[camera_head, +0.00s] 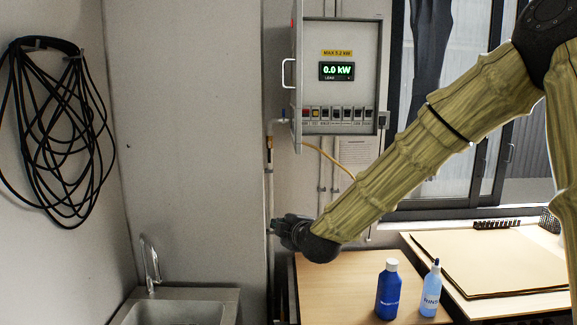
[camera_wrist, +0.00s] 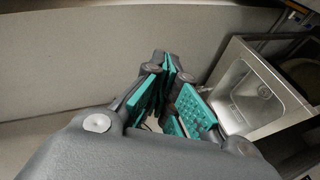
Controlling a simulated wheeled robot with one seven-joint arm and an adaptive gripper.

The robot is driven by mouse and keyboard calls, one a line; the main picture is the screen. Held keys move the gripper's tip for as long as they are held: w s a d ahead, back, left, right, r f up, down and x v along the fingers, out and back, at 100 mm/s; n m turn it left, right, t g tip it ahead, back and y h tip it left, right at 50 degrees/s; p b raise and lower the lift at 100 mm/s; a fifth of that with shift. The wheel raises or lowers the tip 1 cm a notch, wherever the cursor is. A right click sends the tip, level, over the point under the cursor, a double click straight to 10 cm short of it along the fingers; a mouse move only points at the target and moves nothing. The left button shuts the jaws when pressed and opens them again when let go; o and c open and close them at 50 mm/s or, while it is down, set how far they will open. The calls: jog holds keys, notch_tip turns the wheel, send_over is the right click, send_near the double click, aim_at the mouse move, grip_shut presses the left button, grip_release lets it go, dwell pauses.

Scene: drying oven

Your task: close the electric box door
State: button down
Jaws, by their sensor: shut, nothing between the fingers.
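The grey electric box (camera_head: 367,70) hangs on the wall in the upper middle of the head view, with a lit display reading 0.0 kW and a row of switches. Its door (camera_head: 298,45) stands open at the box's left side, seen nearly edge-on, with a pale handle (camera_head: 285,73) pointing left. My gripper (camera_head: 276,227) is well below the door and slightly left of it, apart from it. In the wrist view my gripper (camera_wrist: 166,95) shows teal pads; the fingers are shut and empty. The box and door are not in the wrist view.
A metal sink (camera_head: 180,311) is at the lower left and also shows in the wrist view (camera_wrist: 258,88). A blue bottle (camera_head: 388,290) and a light blue bottle (camera_head: 431,288) stand on the wooden table (camera_head: 335,285). Pipes and a yellow hose (camera_head: 328,156) run below the box.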

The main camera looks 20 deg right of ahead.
notch_tip(320, 180, up, 21)
jog(key=d+n+t, duration=0.2)
jog(key=n+t, duration=0.1)
jog(key=w+d+p, duration=0.2)
jog(key=w+p, duration=0.6)
jog(key=w, duration=0.1)
jog(key=shift+w+d+f, duration=0.15)
jog(key=shift+d, duration=0.25)
jog(key=shift+d+f, duration=0.1)
jog(key=shift+d, duration=0.05)
